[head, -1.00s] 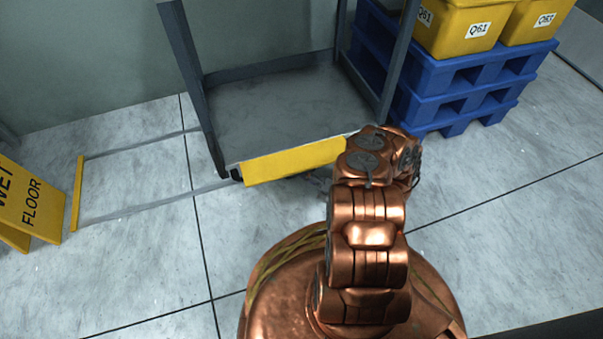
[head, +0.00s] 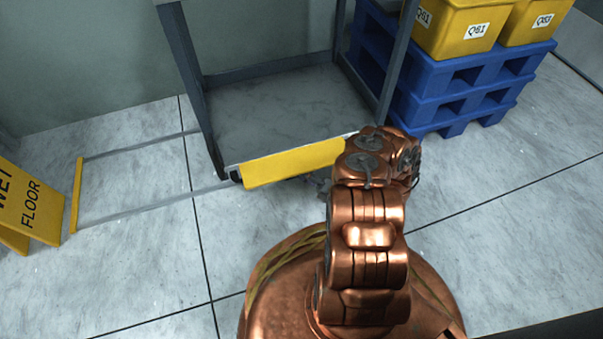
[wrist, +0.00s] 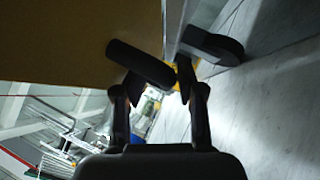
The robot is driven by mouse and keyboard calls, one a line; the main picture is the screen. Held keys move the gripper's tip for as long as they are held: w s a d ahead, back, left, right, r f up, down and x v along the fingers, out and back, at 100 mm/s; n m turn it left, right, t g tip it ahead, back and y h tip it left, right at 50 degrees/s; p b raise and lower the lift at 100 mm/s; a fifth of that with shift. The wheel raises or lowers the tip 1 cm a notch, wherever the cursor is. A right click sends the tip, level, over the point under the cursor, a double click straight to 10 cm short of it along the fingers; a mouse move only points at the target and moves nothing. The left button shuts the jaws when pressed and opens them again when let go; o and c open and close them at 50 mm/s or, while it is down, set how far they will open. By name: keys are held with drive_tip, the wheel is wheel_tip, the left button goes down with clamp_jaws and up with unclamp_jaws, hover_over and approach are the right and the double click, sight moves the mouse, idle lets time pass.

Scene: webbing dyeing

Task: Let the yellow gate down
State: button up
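The yellow gate (head: 293,163) is a flat panel along the front lower edge of a grey rack, tilted with its face showing in the head view. In the wrist view its surface (wrist: 60,40) fills the upper left, in shadow. A dark rounded bar (wrist: 140,64) crosses in front of the panel by the fingertips; I cannot tell whether it touches them. My gripper (wrist: 160,82) has its two fingers apart, with a gap between them. In the head view my copper arm hides the gripper and the gate's right end.
The grey rack (head: 180,75) stands behind the gate. A dark wheel-like part (wrist: 212,45) is close right of the gripper. Blue pallets (head: 430,80) with yellow bins (head: 460,25) stand right. A wet floor sign (head: 30,205) stands left. Floor in front is open.

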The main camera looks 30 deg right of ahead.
drive_tip(key=v, duration=0.7)
drive_tip(key=shift+d, duration=0.2)
drive_tip(key=shift+s, duration=0.15)
drive_tip(key=shift+c, duration=0.3)
